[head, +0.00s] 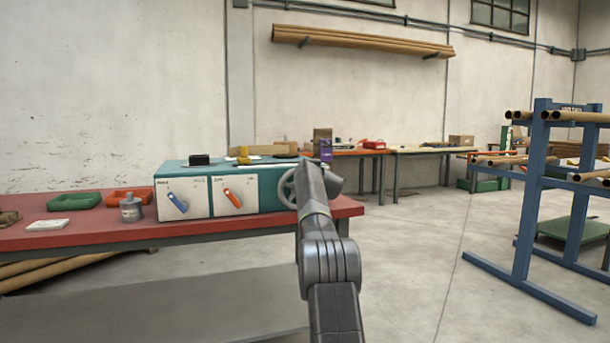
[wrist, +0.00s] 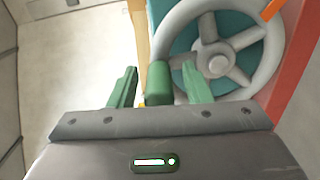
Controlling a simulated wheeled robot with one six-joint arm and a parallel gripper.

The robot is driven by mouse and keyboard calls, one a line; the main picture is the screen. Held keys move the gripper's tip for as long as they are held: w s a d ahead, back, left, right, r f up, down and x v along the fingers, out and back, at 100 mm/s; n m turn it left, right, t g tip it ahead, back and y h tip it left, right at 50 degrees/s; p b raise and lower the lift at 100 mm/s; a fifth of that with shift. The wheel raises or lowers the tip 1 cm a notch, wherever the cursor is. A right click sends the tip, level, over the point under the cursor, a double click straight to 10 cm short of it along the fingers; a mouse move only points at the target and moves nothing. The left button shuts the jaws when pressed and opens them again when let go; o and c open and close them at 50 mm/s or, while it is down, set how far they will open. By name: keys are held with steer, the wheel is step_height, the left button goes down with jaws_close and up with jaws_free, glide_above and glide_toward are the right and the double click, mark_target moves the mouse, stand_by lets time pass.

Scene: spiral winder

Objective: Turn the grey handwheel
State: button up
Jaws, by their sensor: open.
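The grey handwheel (head: 286,187) is on the right end of the teal machine box (head: 265,197) on the red bench. In the head view my arm hides part of it. In the wrist view the spoked handwheel (wrist: 217,64) fills the upper right, with its round hub and thick rim showing. A green grip (wrist: 158,82) stands at the wheel's left side. My gripper (wrist: 159,68) is open, with one green finger on each side of the green grip.
The red bench (head: 225,222) holds a blue lever (head: 177,203), an orange lever (head: 232,198), a grey canister (head: 130,209) and green (head: 76,201) and red trays. A blue rack (head: 528,220) with cardboard tubes stands at the right. The floor between is clear.

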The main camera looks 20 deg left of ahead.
steer(key=shift+s, duration=0.1)
steer(key=b+v, duration=0.4)
steer(key=v, duration=0.9)
steer(key=shift+s+d, duration=0.25)
steer(key=shift+w, duration=0.1)
steer(key=p+x, duration=0.4)
steer(key=x, duration=0.9)
steer(key=shift+w+a, duration=0.25)
steer(key=shift+a, duration=0.05)
steer(key=shift+s+d, duration=0.1)
